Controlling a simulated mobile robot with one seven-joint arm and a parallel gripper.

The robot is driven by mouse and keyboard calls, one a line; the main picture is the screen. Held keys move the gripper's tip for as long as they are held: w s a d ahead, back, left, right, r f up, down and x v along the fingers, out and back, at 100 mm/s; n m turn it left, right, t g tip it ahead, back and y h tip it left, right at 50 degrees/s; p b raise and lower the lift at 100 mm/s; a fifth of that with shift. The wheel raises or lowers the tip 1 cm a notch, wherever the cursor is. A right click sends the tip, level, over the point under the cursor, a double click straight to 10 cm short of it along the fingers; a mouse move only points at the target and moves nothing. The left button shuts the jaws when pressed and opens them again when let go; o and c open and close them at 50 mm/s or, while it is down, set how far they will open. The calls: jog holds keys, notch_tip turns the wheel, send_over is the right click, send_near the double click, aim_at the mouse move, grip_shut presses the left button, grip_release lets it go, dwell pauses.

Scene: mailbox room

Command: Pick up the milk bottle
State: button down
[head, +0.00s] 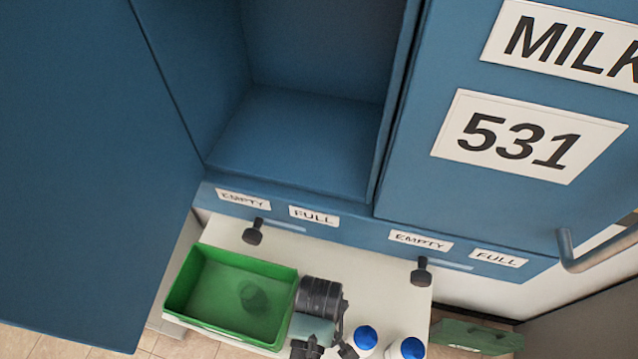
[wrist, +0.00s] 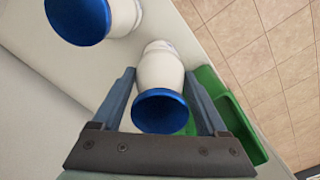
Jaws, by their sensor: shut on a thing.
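Two white milk bottles with blue caps show at the bottom of the head view, the left one (head: 365,338) and the right one (head: 411,348). In the wrist view my gripper (wrist: 160,76) has one finger on each side of a white bottle (wrist: 160,66), shut on it, with its blue cap facing the camera. This seems to be the left bottle of the head view. The other bottle (wrist: 124,14) stands apart at the upper left. Whether the held bottle touches the surface cannot be told.
The bottles are at a white counter (head: 330,247) below blue mailboxes. A green bin (head: 187,278) stands left of my arm. An open, empty compartment (head: 290,140) is above, its door (head: 80,170) swung left. Beside it is a closed door (head: 420,150) marked MILK 531.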

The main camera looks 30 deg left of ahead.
notch_tip(320, 180, up, 25)
jog(key=p, duration=1.2)
jog(key=shift+r+p, duration=0.2)
jog(key=shift+p, duration=0.2)
